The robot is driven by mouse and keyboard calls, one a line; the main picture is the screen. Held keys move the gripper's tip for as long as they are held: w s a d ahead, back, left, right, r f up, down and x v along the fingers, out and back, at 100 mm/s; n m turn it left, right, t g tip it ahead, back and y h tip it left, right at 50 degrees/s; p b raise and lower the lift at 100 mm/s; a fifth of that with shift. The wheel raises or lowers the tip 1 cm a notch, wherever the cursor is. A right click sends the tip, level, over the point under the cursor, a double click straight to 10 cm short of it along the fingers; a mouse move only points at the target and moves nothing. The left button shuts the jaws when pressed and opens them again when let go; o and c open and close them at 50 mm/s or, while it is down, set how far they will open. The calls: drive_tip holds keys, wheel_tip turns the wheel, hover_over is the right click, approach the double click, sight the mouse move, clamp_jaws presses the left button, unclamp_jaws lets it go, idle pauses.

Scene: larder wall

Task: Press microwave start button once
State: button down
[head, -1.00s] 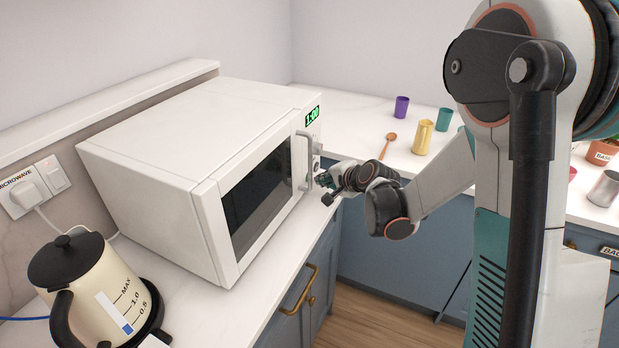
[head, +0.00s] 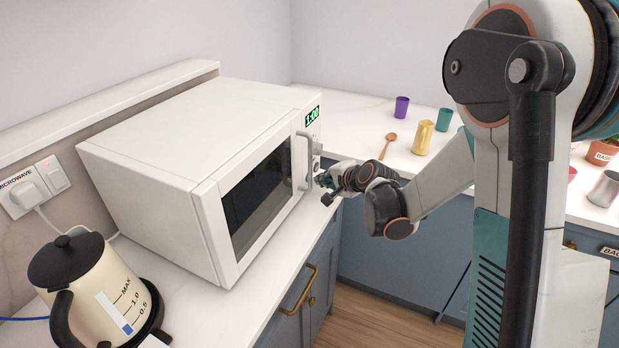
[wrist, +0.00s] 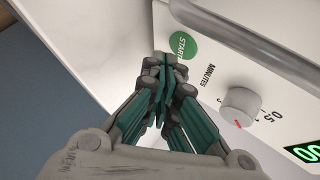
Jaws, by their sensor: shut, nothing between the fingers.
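The white microwave (head: 150,140) stands on the counter with its door shut and a green display (head: 312,114) reading 1:00. In the wrist view its round green START button (wrist: 183,46) is on the control panel, above the MINUTES dial (wrist: 240,107). My gripper (wrist: 167,62) is shut and empty, its fingertips right at the lower left edge of the button. I cannot tell whether they touch it. In the head view my gripper (head: 323,180) is at the lower part of the panel, right of the door handle (head: 305,160), and the button is hidden.
A cream kettle (head: 95,290) stands at the front left. A wall socket with a plug (head: 32,195) is marked MICROWAVE. A wooden spoon (head: 388,145) and several cups, one yellow (head: 422,140), are on the back counter. The floor ahead is clear.

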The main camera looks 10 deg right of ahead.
drive_tip(key=shift+w+a, duration=0.1)
drive_tip(key=shift+a, duration=0.05)
idle(0.3)
drive_tip(key=shift+w+a, duration=0.15)
drive_tip(key=shift+a, duration=0.1)
drive_tip(key=shift+w+a, duration=0.2)
drive_tip(key=shift+a, duration=0.05)
idle(0.9)
drive_tip(key=shift+s+d+b, duration=0.3)
drive_tip(key=shift+s+d, duration=0.15)
drive_tip(key=shift+d, duration=0.15)
drive_tip(key=shift+d, duration=0.1)
drive_tip(key=shift+s+d, duration=0.75)
drive_tip(key=shift+d, duration=0.25)
drive_tip(key=shift+s+d, duration=0.75)
drive_tip(key=shift+d, duration=0.2)
